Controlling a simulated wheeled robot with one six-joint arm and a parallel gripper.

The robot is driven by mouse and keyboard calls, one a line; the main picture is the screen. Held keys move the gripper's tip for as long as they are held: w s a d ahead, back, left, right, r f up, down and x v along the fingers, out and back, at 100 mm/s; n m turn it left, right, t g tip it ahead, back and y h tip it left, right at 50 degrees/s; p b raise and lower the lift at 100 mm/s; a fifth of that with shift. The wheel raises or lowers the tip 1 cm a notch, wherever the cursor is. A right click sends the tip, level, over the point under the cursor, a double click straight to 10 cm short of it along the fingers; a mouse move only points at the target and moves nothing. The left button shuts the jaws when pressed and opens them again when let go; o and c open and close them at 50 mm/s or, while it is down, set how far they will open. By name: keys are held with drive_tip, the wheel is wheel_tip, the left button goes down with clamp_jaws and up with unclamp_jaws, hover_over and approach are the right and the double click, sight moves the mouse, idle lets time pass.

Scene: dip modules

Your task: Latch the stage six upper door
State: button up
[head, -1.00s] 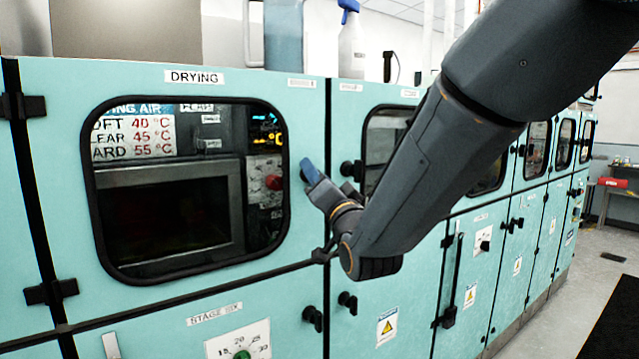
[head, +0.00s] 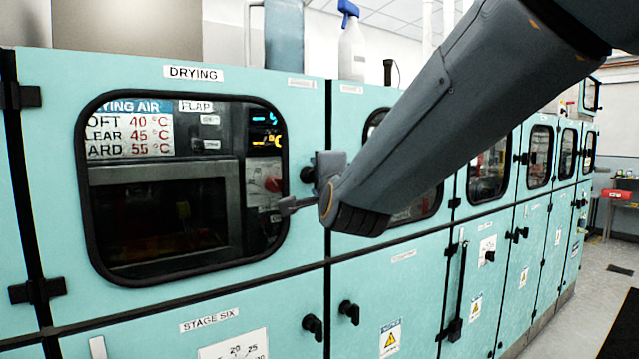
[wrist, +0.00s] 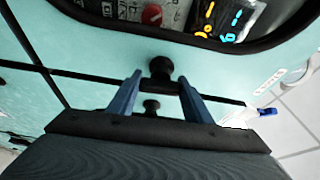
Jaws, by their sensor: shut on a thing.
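The stage six upper door (head: 200,75) is a pale teal panel labelled DRYING, with a black-framed window (head: 180,190). It looks flush with the cabinet. Its black latch knob (head: 306,174) is on the right edge, partly covered by my gripper (head: 318,170). In the wrist view, my gripper (wrist: 160,80) has one blue finger on each side of the round black knob (wrist: 160,68) and is shut on it. I cannot tell the knob's turn angle.
A neighbouring door's knob (wrist: 151,107) is close below in the wrist view. Lower-door knobs (head: 312,325) (head: 349,312) stick out beneath. A spray bottle (head: 351,45) stands on the cabinet top. The aisle floor (head: 545,325) at right is clear.

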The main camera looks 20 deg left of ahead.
drive_tip(key=shift+m, duration=0.4)
drive_tip(key=o, duration=1.1)
drive_tip(key=shift+c, duration=0.2)
drive_tip(key=shift+s, duration=0.1)
drive_tip(key=b+v, duration=0.2)
drive_tip(key=v, duration=0.5)
drive_tip(key=shift+s+d, duration=0.15)
drive_tip(key=shift+s, duration=0.2)
